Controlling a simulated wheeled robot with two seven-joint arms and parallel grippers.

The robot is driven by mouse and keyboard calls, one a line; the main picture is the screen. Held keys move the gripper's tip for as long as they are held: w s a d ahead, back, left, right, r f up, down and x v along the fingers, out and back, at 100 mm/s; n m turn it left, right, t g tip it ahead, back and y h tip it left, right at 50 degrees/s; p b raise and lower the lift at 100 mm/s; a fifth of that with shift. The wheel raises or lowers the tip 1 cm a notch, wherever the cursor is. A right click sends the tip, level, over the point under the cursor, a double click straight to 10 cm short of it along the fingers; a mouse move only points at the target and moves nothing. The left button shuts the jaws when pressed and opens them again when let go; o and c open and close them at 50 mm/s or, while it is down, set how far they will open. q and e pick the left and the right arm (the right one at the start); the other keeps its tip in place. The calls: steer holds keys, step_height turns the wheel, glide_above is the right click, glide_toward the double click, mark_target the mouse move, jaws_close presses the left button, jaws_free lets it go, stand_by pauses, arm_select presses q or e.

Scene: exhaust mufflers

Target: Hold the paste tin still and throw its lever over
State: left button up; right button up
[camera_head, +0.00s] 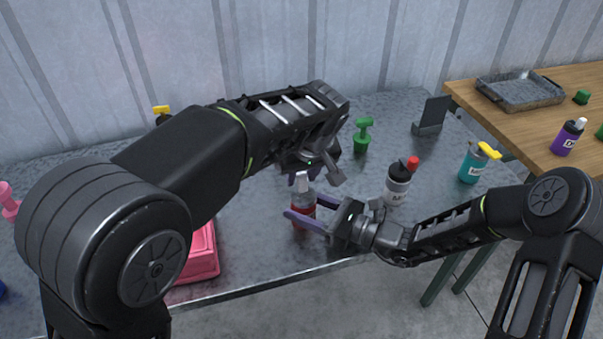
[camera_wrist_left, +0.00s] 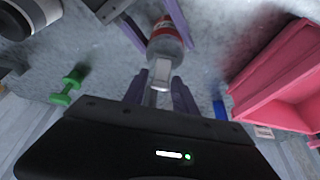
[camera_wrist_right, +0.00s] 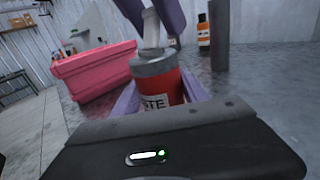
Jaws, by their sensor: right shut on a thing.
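The paste tin (camera_head: 301,212) is red with a grey top and stands upright near the table's front edge. It also shows in the right wrist view (camera_wrist_right: 158,84). Its pale lever (camera_wrist_right: 150,27) sticks up from the top, slightly tilted. My right gripper (camera_head: 302,219) is shut on the tin's body, one finger on each side. My left gripper (camera_wrist_left: 158,92) is above the tin, pointing down. Its fingers are apart, with the lever (camera_wrist_left: 161,74) between them; I cannot tell whether they touch it. My left arm hides part of the table behind.
A pink bin (camera_head: 203,256) stands left of the tin. A black-and-white bottle with a red cap (camera_head: 398,184), a teal spray bottle (camera_head: 472,164) and a green-handled thing (camera_head: 363,136) stand to the right and behind. A wooden table (camera_head: 560,95) holds a grey tray (camera_head: 519,93).

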arm_select(q)
jaws_close()
steer(key=shift+w, duration=0.1)
steer(key=shift+w+a+f+g+h, duration=0.15)
steer(key=shift+w+g+h, duration=0.15)
steer(key=shift+g, duration=0.6)
steer(key=shift+s, duration=0.1)
steer(key=shift+o, duration=1.6)
jaws_free()
steer(key=v, duration=1.2)
